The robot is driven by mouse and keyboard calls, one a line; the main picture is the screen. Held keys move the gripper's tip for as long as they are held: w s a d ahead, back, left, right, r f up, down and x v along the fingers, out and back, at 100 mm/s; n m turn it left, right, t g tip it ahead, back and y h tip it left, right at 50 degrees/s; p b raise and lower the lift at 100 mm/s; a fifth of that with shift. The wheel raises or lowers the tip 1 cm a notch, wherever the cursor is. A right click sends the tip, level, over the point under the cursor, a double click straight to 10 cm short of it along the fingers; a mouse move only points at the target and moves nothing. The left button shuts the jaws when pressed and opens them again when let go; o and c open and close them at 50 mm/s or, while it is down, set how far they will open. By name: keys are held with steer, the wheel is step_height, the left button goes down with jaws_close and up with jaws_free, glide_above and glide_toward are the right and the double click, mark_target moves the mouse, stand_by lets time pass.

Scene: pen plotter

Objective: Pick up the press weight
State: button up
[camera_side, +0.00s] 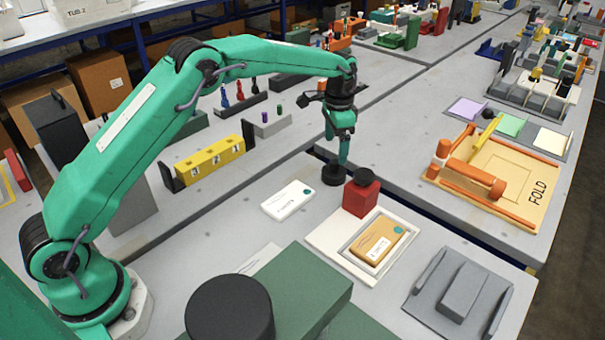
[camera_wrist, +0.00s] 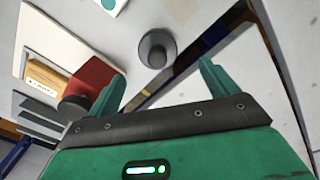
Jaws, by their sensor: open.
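A dark grey round weight (camera_side: 333,175), which looks like the press weight, stands upright on the grey bench near its far edge. My gripper (camera_side: 337,148) is above it with its fingers pointing down. In the wrist view my gripper (camera_wrist: 161,72) is open and empty. The weight shows there as a round base with a smaller top (camera_wrist: 157,48), beyond the fingertips and roughly between them. The side view does not clearly show the gap between fingers and weight.
A red block with a black knob (camera_side: 361,197) stands close to the weight's right, beside a tan card on a white tray (camera_side: 320,243); the block (camera_wrist: 98,76) is near the left finger. A white card (camera_side: 287,201) lies left. A gap (camera_side: 430,222) separates the benches.

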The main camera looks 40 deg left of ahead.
mark_target(335, 161)
steer(key=shift+s+d+f, duration=0.1)
steer(key=shift+s+f, duration=0.05)
steer(key=shift+f, duration=3.75)
steer(key=c, duration=1.7)
steer(key=shift+r, duration=0.15)
